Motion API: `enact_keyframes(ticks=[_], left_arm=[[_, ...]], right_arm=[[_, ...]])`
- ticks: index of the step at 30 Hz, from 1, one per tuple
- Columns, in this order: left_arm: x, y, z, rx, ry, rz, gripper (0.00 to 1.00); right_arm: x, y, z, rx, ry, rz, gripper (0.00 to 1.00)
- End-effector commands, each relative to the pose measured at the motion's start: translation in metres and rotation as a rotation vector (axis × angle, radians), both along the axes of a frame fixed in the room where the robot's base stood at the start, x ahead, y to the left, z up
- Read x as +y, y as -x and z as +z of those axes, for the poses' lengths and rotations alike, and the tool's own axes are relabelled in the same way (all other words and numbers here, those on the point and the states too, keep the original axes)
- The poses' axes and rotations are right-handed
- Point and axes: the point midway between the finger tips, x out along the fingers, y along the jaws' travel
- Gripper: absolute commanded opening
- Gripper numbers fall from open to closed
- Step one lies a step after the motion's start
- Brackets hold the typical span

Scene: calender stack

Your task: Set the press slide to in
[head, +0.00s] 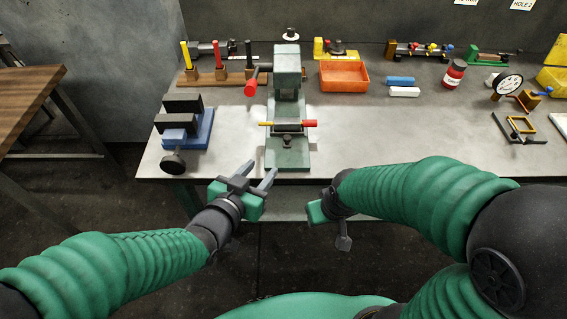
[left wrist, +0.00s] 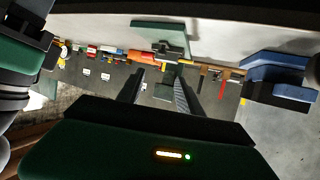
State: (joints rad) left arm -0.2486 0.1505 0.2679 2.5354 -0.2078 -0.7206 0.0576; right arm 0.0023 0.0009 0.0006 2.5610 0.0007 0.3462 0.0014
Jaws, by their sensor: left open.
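The green press (head: 287,85) stands upright at the middle of the bench, with a red-ended lever at its left. The press slide (head: 290,124) appears to be the crosswise bar low on its front, with a yellow left end and a red right end. Whether it sits in or out is unclear. My left gripper (head: 260,174) is open and empty, in front of the press base and apart from it. The left wrist view shows its two spread fingers (left wrist: 160,88) and the green press base (left wrist: 160,33) beyond. My right gripper (head: 330,212) is at the bench front; its fingers are unclear.
A blue and black vise (head: 187,130) stands left of the press. An orange bin (head: 344,75), blue and white blocks, a red can (head: 454,73) and a dial gauge (head: 508,85) lie to the right.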

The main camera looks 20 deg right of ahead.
Motion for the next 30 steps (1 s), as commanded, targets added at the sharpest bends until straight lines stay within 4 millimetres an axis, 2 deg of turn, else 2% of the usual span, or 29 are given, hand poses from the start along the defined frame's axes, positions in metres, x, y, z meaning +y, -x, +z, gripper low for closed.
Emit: enact_keyframes(ticks=[5,18,23,30], left_arm=[[-0.019,-0.022,-0.012,0.004,-0.001,0.002,0.43],[-0.079,-0.102,-0.051,0.003,-0.001,0.005,0.43],[-0.092,-0.116,-0.057,0.002,-0.002,0.004,0.43],[-0.093,-0.119,-0.058,0.001,-0.002,0.005,0.43]], right_arm=[[-0.001,0.000,-0.004,0.000,-0.002,0.000,0.45],[0.000,0.000,-0.010,0.002,0.001,0.003,0.45],[0.000,0.000,-0.011,0.002,0.001,0.004,0.45],[0.000,0.000,-0.011,0.002,0.001,0.004,0.45]])
